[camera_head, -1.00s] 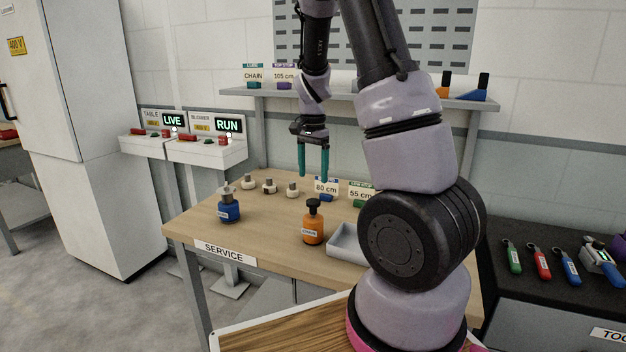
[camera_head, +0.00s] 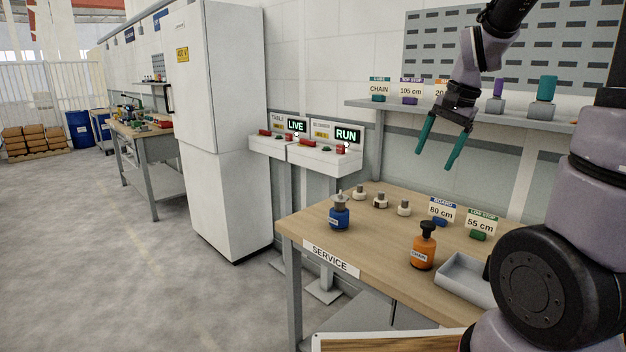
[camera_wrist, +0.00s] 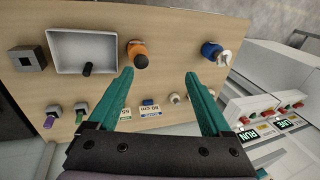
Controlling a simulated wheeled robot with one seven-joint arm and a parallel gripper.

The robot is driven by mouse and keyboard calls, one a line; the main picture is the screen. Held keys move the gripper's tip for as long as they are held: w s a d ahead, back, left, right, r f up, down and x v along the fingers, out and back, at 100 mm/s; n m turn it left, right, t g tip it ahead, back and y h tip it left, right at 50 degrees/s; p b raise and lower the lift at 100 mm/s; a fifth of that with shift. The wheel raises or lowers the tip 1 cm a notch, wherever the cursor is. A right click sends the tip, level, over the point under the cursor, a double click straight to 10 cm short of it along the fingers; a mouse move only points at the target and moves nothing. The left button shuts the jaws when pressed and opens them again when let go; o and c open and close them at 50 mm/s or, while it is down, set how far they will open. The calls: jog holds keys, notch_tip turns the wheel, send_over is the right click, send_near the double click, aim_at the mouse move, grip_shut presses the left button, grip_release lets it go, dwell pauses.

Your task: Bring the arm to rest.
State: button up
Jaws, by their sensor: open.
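My gripper (camera_head: 439,143) is open and empty, with two teal fingers spread apart. In the head view it hangs in the air above the service bench (camera_head: 310,225), in front of the wall shelf (camera_head: 385,108). In the wrist view my gripper (camera_wrist: 163,82) points down over the bench, with nothing between the fingers. My upper arm shows at the top right and its lower joints at the right edge.
On the bench stand a blue bottle (camera_head: 340,215), an orange bottle (camera_head: 423,248), several small pale fittings, label cards and a grey tray (camera_head: 462,283). Control boxes reading LIVE (camera_head: 297,127) and RUN (camera_head: 345,135) stand behind. Open floor lies left of the tall white cabinet (camera_head: 225,120).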

jog(key=s+a+r+n+t, duration=0.2)
jog(key=s+r, duration=0.3)
jog(key=s, duration=0.2)
jog(key=s+a+r+n+t, duration=0.1)
jog(key=s+r+n+t, duration=0.1)
jog(key=s+r, duration=0.3)
jog(key=s, duration=0.2)
jog(key=shift+s+a+n, duration=0.3)
jog(key=shift+a+n, duration=0.1)
